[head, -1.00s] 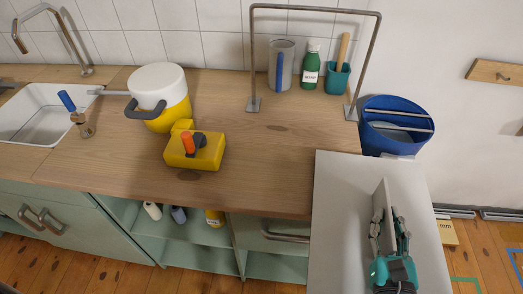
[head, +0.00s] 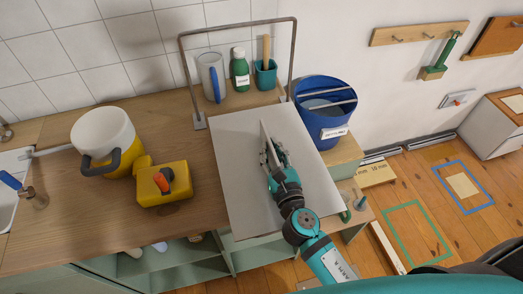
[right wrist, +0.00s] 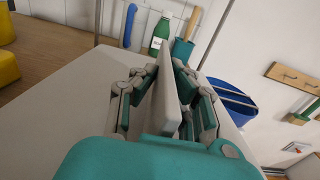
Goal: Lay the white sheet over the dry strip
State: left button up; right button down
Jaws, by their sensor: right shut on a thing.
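The white sheet (head: 235,160) is a flat, pale grey-white panel with a thin upright fin in its middle. It spans the right end of the wooden counter and extends past the counter's front edge. I cannot tell whether it touches the counter. My right gripper (head: 268,155) is shut on the fin, and the right wrist view shows its fingers (right wrist: 160,100) on both sides of it. The sheet (right wrist: 60,120) shows there too. I cannot tell which surface is the dry strip; the sheet hides the counter below it. My left gripper is not in view.
A metal frame (head: 185,75) stands over a clear jug, a green bottle (head: 240,68) and a teal cup. A blue bucket (head: 325,125) is close to the sheet's right. A yellow-white pot (head: 105,135) and yellow box (head: 165,185) stand left. Green and blue outlines (head: 415,235) mark the floor.

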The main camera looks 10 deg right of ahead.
jog(key=shift+w+a, duration=0.95)
jog(key=shift+a, duration=0.05)
jog(key=shift+w+a+f, duration=0.1)
jog(key=shift+f, duration=0.2)
notch_tip(320, 180, down, 3)
jog(key=b, duration=0.2)
jog(key=shift+f+b, duration=0.1)
jog(key=shift+b, duration=0.25)
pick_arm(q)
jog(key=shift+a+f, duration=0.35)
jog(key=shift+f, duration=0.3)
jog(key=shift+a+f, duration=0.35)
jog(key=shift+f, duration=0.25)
pick_arm(e)
jog(key=shift+f, duration=0.2)
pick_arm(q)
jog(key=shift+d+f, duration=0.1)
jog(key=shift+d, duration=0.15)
pick_arm(e)
jog(key=c, duration=1.4)
grip_release()
jog(key=shift+c, duration=0.2)
jog(key=shift+r, duration=0.1)
